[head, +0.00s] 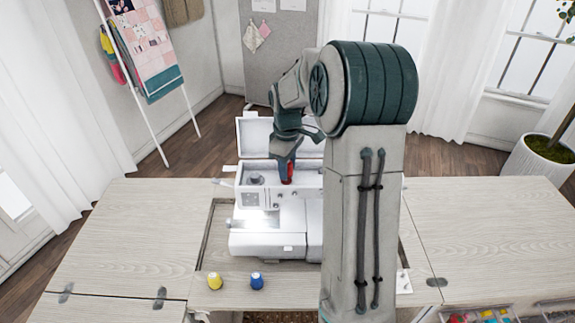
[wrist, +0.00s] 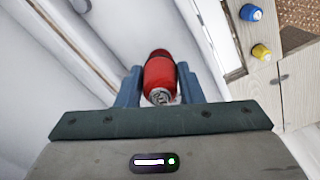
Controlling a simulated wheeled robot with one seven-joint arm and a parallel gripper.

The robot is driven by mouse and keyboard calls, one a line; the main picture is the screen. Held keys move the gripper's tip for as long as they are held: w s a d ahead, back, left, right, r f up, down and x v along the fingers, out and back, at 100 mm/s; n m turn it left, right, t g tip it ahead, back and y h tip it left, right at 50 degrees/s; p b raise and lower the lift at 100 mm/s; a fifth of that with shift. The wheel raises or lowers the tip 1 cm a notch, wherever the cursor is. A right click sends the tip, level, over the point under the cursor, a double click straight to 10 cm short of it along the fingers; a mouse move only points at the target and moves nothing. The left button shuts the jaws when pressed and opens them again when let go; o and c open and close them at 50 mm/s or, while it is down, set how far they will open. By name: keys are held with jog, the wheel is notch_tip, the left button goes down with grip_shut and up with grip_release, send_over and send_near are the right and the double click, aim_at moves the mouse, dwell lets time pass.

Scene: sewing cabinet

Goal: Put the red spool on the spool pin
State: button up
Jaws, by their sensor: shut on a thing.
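The red spool (wrist: 159,73) is between the two blue fingers of my gripper (wrist: 160,92) in the wrist view, which are shut on it. In the head view the red spool (head: 287,172) shows at the tip of my gripper (head: 286,168), over the top of the white sewing machine (head: 270,243). The machine's lid (head: 262,138) stands open behind it. The spool pin cannot be made out, and I cannot tell whether the spool touches the machine.
A yellow spool (head: 215,281) and a blue spool (head: 256,281) stand on the cabinet top (head: 130,235) in front of the machine. My arm hides the machine's right part. The cabinet top is clear to the left and right.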

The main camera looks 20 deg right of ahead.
jog(key=shift+f, duration=0.45)
jog(key=o, duration=1)
notch_tip(320, 180, up, 14)
jog(key=shift+f+b, duration=0.1)
jog(key=shift+b, duration=0.65)
